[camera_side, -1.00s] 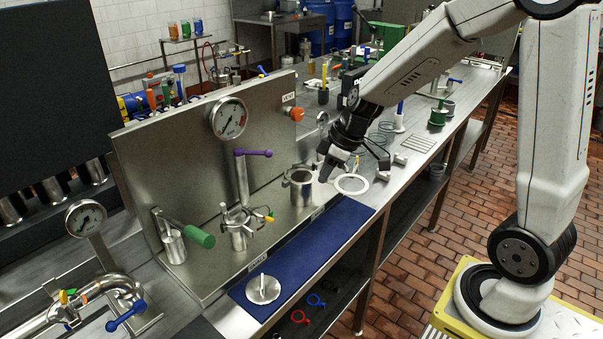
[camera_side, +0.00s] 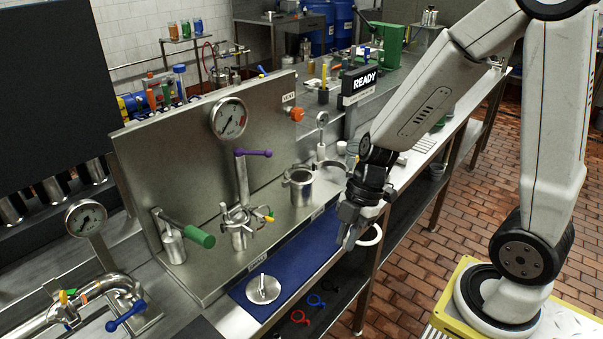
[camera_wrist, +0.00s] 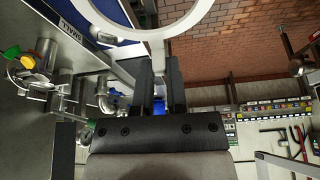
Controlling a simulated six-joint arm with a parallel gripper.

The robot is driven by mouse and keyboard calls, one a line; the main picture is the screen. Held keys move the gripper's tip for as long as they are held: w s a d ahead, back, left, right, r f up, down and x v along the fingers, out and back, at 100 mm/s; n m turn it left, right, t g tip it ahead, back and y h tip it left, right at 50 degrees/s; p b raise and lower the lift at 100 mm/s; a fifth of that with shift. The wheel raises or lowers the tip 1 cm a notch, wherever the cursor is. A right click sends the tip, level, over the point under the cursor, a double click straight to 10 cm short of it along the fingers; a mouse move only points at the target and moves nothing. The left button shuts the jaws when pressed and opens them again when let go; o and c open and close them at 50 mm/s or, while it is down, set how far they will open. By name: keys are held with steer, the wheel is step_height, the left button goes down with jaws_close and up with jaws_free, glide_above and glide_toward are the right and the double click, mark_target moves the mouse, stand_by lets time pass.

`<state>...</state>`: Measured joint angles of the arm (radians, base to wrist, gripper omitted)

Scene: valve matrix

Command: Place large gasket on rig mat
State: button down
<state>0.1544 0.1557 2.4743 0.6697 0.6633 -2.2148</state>
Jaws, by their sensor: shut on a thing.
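The large gasket is a white ring (camera_side: 378,238) with a short tab. My gripper (camera_side: 350,241) is shut on that tab, pointing down, and holds the ring in the air. In the side view it appears at the right of the blue rig mat (camera_side: 312,242), near the bench's front edge; part of the ring is behind my gripper. In the wrist view my fingers (camera_wrist: 160,88) grip the tab, and the ring (camera_wrist: 125,37) extends beyond them, cut off by the top edge. Part of the blue mat shows at the upper left there.
A steel lid with a handle (camera_side: 263,288) lies on the mat's near end. Red (camera_side: 299,317) and blue (camera_side: 316,300) rings are on the lower shelf.

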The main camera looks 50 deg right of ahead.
steer(key=shift+s+a+f+n, duration=0.15)
steer(key=shift+s+a+n, duration=0.15)
steer(key=shift+s+n, duration=0.15)
glide_above(289, 268)
steer(key=d, duration=0.1)
steer(key=shift+s+d+f, duration=0.1)
steer(key=shift+f, duration=2.25)
steer(key=shift+s+d+f, duration=0.1)
steer(key=shift+f, duration=2.25)
steer(key=shift+w, duration=0.1)
steer(key=shift+w+f, duration=0.1)
steer(key=shift+f, duration=0.1)
steer(key=shift+w+f, duration=0.1)
steer(key=shift+f, duration=1.5)
steer(key=shift+f, duration=0.15)
